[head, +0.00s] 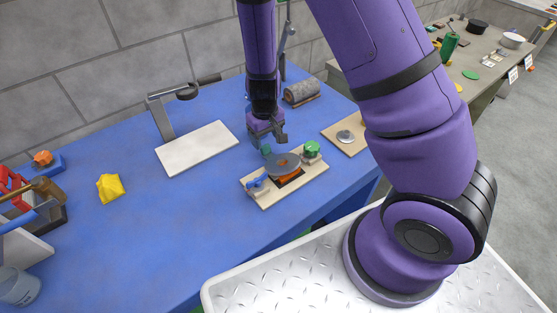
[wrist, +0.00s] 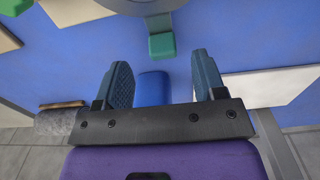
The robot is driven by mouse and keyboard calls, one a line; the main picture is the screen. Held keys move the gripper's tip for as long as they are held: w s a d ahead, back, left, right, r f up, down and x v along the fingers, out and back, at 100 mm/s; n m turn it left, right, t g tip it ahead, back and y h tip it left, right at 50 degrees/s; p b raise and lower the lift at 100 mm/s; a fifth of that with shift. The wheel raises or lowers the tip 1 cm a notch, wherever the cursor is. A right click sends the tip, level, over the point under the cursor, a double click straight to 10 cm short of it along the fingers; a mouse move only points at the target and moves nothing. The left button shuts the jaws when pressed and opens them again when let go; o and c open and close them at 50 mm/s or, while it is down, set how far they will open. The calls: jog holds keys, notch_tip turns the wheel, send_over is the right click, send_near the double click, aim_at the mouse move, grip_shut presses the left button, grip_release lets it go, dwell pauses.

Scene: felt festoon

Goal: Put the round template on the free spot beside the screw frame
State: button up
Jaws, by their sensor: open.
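The round template (head: 283,163) looks like a grey disc with a green grip (head: 266,150) at its far edge. It lies over an orange piece on the screw frame (head: 262,197), a pale wooden board with a blue knob (head: 256,184) and a green knob (head: 312,149). My gripper (head: 281,137) is open and empty, just behind the template. In the wrist view the green grip (wrist: 161,44) is ahead of my open fingers (wrist: 160,80), apart from them. The grey disc (wrist: 150,5) is cut off at the top edge.
A white panel (head: 196,149) lies left of my gripper, with a clamp-like stand (head: 160,115) behind it. A wooden board with a metal disc (head: 345,136) is to the right. A grey roll (head: 301,91) lies behind.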

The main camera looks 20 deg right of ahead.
aim_at(266, 148)
jog(key=shift+a+f, duration=0.15)
jog(key=shift+f, duration=2.4)
jog(key=c, duration=1.1)
jog(key=shift+r, duration=0.1)
